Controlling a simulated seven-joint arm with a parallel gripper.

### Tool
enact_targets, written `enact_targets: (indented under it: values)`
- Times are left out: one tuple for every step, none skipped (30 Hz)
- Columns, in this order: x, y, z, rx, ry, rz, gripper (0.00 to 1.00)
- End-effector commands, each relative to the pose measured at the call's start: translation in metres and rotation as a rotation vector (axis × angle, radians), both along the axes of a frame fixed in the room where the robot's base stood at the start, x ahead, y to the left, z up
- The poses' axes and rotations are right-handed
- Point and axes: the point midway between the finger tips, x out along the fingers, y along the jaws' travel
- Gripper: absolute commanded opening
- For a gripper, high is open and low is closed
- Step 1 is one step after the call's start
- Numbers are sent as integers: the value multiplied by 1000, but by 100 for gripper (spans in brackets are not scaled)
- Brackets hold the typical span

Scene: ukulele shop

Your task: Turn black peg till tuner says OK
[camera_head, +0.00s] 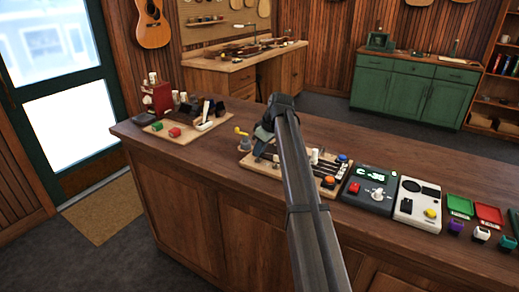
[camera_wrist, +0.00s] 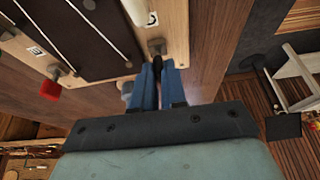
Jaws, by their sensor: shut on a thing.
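A wooden peg board (camera_head: 258,168) with dark strips lies on the counter, partly hidden behind my arm; it also shows in the wrist view (camera_wrist: 176,25). My gripper (camera_wrist: 158,75) is at its edge, its blue fingers shut on the black peg (camera_wrist: 157,61). Only a little of that peg shows between the fingertips, and its turn angle cannot be told. In the head view my gripper (camera_head: 262,148) hides the peg. The dark tuner (camera_head: 368,190) stands right of the board. Its green screen shows a C and a number too small to read surely; I see no clear OK.
A yellow peg (camera_head: 240,131), white peg (camera_head: 314,156), blue peg (camera_head: 342,158) and orange peg (camera_head: 329,182) stand close around my arm. A white box (camera_head: 417,205) and coloured trays stand right of the tuner. Bare counter (camera_head: 215,152) lies to the left.

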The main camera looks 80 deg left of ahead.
Motion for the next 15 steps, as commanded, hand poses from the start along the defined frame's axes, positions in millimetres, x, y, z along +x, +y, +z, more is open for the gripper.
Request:
enact_targets:
  values:
    - [1, 1, 0, -1, 0, 22, 0]
    - [1, 1, 0, -2, 0, 38, 0]
    - [1, 1, 0, -1, 1, 62, 0]
    - [1, 1, 0, -1, 1, 82, 0]
    - [1, 2, 0, -2, 1, 104, 0]
    - [1, 2, 0, -2, 0, 135, 0]
    - [1, 2, 0, -2, 0, 159, 0]
    - [1, 2, 0, -2, 0, 182, 0]
    - [2, 2, 0, -2, 1, 216, 0]
    - [2, 3, 0, -2, 2, 242, 0]
    - [2, 3, 0, -1, 1, 269, 0]
    - [2, 3, 0, -2, 1, 303, 0]
    - [2, 3, 0, -2, 0, 329, 0]
    - [2, 3, 0, -2, 0, 352, 0]
    - [2, 3, 0, -2, 1, 386, 0]
